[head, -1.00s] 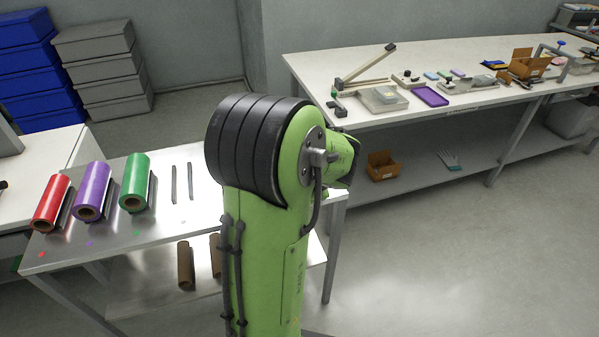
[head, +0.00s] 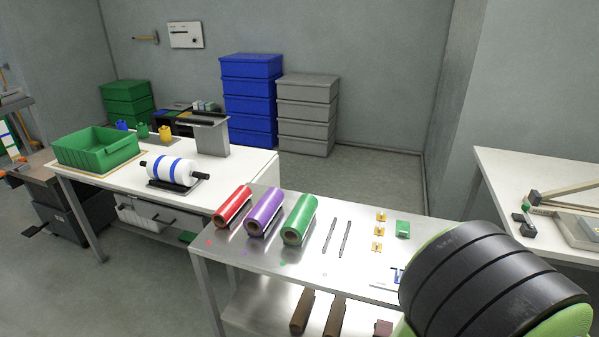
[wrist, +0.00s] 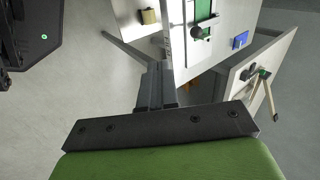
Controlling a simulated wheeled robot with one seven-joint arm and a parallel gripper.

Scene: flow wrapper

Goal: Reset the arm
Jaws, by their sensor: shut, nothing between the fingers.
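My arm (head: 500,282), green with a black ribbed joint cover, fills the lower right corner of the head view. It overlaps the right end of the metal table. My gripper is out of sight in the head view. In the wrist view my gripper (wrist: 156,84) shows at the middle, its dark fingers together with nothing between them. The fingers are clear of the tables, which lie beyond them.
Red (head: 232,206), purple (head: 265,212) and green (head: 299,219) film rolls lie on the metal table (head: 222,247), with two thin rods beside them. A white table with a green bin (head: 97,148) stands left. Another bench (head: 505,172) stands right. Floor at lower left is open.

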